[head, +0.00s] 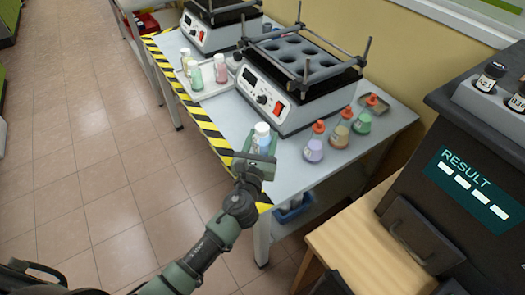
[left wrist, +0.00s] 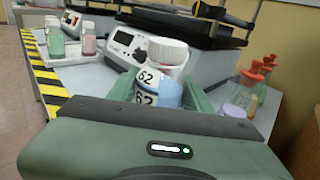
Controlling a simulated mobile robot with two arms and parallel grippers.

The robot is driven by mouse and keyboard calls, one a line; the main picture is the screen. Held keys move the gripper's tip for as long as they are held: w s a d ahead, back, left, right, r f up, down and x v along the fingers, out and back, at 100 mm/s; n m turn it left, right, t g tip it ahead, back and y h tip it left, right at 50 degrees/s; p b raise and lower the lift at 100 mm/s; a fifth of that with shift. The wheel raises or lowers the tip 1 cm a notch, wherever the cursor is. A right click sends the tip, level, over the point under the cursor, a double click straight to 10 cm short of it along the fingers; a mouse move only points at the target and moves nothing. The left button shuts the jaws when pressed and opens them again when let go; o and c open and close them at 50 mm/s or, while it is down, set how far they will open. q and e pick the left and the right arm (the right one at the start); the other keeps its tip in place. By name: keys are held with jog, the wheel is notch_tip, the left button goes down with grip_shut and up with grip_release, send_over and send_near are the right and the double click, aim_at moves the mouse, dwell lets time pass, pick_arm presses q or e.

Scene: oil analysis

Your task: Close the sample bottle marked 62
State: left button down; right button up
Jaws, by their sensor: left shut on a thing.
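The sample bottle marked 62 (left wrist: 147,80) stands upright between the fingers of my left gripper (left wrist: 160,100), with 62 on its label. A white cap (left wrist: 167,50) sits on its top; I cannot tell how tight it is. A blue rounded patch shows low on its right side; I cannot tell whether it is the contents. In the head view the bottle (head: 263,142) is at the table's front edge, and my left gripper (head: 257,163) is shut on it. The fingers hide its lower part. My right gripper is not in view.
A shaker with a holed black top (head: 297,65) stands behind the bottle. Several red-stoppered flasks (head: 314,150) stand to its right. A white tray (head: 213,87) with capped bottles is back left. A dark machine reading RESULT (head: 470,175) is at the right.

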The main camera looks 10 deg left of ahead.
aim_at(263, 150)
pick_arm(q)
notch_tip(263, 150, down, 4)
jog(key=shift+r+b, duration=0.1)
jog(key=shift+b, duration=1.15)
jog(key=shift+f, duration=0.3)
jog(key=shift+r, duration=0.1)
jog(key=shift+f, duration=0.2)
jog(key=c, duration=0.6)
grip_release()
jog(key=shift+c, duration=0.2)
